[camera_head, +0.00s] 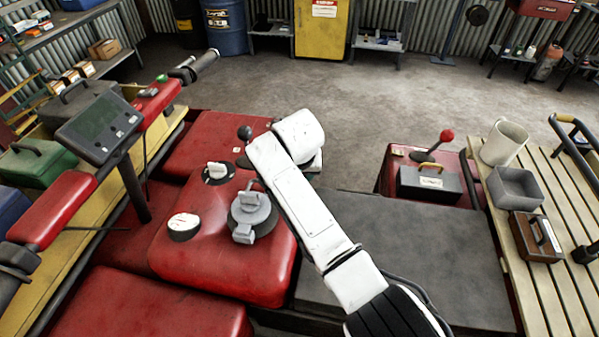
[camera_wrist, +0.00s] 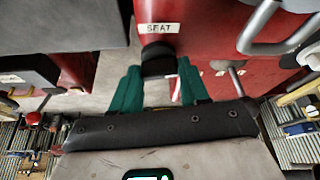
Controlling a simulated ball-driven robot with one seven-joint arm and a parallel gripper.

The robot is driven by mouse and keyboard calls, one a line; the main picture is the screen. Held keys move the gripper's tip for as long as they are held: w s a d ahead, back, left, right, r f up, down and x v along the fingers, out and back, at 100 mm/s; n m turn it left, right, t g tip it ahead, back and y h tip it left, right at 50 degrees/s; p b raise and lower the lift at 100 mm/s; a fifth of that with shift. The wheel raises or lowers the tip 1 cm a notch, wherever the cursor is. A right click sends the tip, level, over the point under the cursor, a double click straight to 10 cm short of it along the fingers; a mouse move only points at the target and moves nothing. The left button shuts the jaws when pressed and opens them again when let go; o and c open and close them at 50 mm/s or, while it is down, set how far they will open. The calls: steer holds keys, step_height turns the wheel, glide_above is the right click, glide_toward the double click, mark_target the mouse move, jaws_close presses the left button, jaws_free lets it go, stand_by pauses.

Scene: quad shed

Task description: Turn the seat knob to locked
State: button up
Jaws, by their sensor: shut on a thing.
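The seat knob (camera_wrist: 158,60) is a dark round knob on the red body panel, just below a white "SEAT" label (camera_wrist: 160,28) in the wrist view. My gripper (camera_wrist: 159,72) has its two teal fingers on either side of the knob and is shut on it. A small red and white mark shows between the fingers; whether the knob points to locked cannot be read. In the head view my white arm reaches over the quad and hides the knob and fingers. The flat grey seat (camera_head: 410,250) lies beside the arm.
The red tank (camera_head: 270,280) carries a grey cap (camera_head: 252,215) and a white-topped dial (camera_head: 183,227). A red-balled lever (camera_head: 446,136) and black box (camera_head: 430,186) stand right. The slatted bench (camera_head: 540,290) holds a mug (camera_head: 503,142) and a grey tray (camera_head: 515,187). Floor behind is clear.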

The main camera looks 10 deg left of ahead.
steer(key=shift+a+r+m+h, duration=0.1)
steer(key=shift+m+h, duration=0.3)
steer(key=shift+m, duration=0.7)
steer(key=shift+w+b, duration=0.1)
steer(key=shift+b, duration=0.2)
steer(key=o, duration=1.1)
steer(key=shift+c, duration=0.2)
steer(key=b+v, duration=0.1)
steer(key=v, duration=0.9)
steer(key=shift+s+r, duration=0.25)
steer(key=shift+r, duration=0.05)
steer(key=shift+s+a+f, duration=0.1)
